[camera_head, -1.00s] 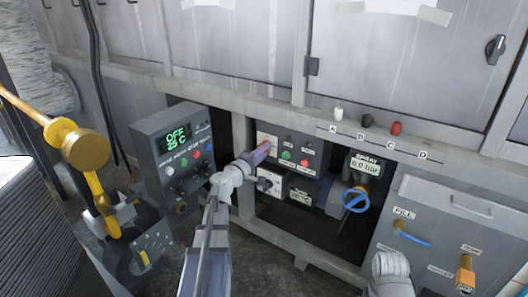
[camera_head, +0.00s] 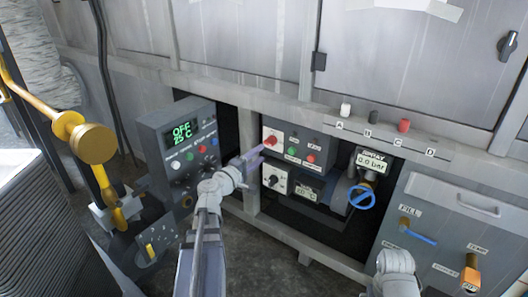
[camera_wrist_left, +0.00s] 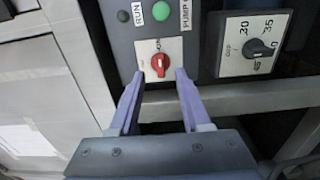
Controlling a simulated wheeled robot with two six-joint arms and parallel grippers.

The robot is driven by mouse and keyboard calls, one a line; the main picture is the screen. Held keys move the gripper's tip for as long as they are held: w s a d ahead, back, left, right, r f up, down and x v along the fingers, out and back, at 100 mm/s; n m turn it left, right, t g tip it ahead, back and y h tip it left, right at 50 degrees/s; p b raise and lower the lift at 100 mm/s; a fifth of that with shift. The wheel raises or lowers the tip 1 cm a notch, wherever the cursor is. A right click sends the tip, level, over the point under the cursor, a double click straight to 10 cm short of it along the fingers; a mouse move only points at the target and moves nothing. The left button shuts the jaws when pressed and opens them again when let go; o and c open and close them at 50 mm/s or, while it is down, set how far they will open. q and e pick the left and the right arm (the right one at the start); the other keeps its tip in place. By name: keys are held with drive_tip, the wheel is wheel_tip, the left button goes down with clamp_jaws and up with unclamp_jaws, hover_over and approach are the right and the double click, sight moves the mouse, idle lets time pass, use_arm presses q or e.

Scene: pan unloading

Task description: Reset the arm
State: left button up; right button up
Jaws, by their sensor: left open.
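My left gripper (camera_head: 254,158) is open and empty, in front of the pump panel and just left of and below its red rotary knob (camera_head: 271,140). In the left wrist view the knob (camera_wrist_left: 160,64) sits on a white plate beyond and between the two spread fingertips (camera_wrist_left: 156,80), apparently untouched. A second, black dial on a white plate (camera_head: 274,178) is below the red knob; a black dial (camera_wrist_left: 258,50) also shows at the right in the wrist view. Of my right arm only a pale link shows at the bottom right; its gripper is out of view.
A control box (camera_head: 182,146) reading OFF 25 C stands left of my forearm. A blue valve wheel (camera_head: 362,196) and spray gauge (camera_head: 370,161) are to the right. A grey frame rail (camera_head: 290,236) runs below the panel. Brass piping (camera_head: 92,143) is at far left.

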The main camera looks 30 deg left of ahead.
use_arm(q)
drive_tip(key=shift+s, duration=0.3)
drive_tip(key=s+d+f+m+g+h+p, duration=0.1)
drive_tip(key=d+f+m+g+h+p, duration=0.2)
drive_tip(key=d, duration=0.6)
drive_tip(key=s+d+f+m+g+h+p, duration=0.15)
drive_tip(key=d+m+g, duration=0.3)
drive_tip(key=d, duration=0.55)
drive_tip(key=d+f+m+g+h+p, duration=0.1)
drive_tip(key=d+m+g+h+p, duration=0.15)
drive_tip(key=d+m, duration=0.45)
drive_tip(key=s+d+f+m+g+y+p, duration=0.4)
drive_tip(key=s+d+g, duration=0.3)
drive_tip(key=s+d, duration=0.45)
drive_tip(key=s+r+m+g+y+p, duration=0.1)
drive_tip(key=s+r+m+y+p, duration=0.25)
drive_tip(key=s+y, duration=0.25)
wheel_tip(320, 180, up, 37)
drive_tip(key=a+n+p, duration=0.1)
drive_tip(key=p, duration=3.7)
drive_tip(key=shift+w, duration=0.2)
